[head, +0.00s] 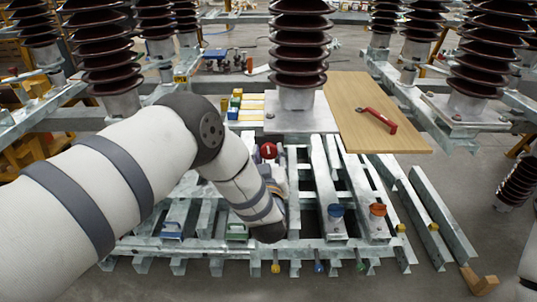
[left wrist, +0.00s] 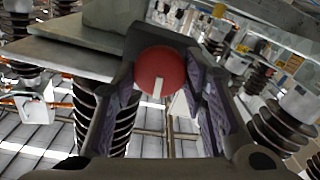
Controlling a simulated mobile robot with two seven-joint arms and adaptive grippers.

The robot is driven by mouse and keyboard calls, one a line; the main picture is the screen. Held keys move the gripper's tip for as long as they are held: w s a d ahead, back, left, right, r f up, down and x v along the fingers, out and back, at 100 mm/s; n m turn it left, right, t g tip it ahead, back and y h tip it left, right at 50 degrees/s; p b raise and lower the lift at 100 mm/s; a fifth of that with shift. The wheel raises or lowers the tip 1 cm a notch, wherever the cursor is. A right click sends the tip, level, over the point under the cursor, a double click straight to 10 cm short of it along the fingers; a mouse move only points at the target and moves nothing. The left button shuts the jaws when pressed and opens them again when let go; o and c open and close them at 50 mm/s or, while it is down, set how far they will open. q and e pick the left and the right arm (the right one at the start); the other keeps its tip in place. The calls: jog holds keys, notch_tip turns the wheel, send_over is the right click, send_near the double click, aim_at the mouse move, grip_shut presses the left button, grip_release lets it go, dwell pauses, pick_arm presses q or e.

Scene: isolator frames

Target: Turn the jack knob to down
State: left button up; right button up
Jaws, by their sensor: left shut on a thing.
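The jack knob (head: 269,150) is a red round knob with a white mark, on the grey metal frame near the middle of the head view. In the left wrist view the knob (left wrist: 160,72) sits between the fingers, its white mark running from the middle toward the lower edge. My left gripper (left wrist: 161,80) is shut on the knob, one dark finger on each side. In the head view my left forearm and wrist hide much of the gripper. My right gripper is not in view.
A blue knob (head: 336,210) and an orange knob (head: 378,209) sit on beams to the right. A wooden board (head: 360,105) bears a red-handled tool (head: 377,119). Tall brown ribbed insulators (head: 299,45) stand behind. Loose metal rails (head: 440,215) lie at the right.

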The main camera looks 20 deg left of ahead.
pick_arm(q)
jog(key=shift+m, duration=0.6)
jog(key=o, duration=1.2)
jog(key=shift+c, duration=0.2)
jog(key=v, duration=1.2)
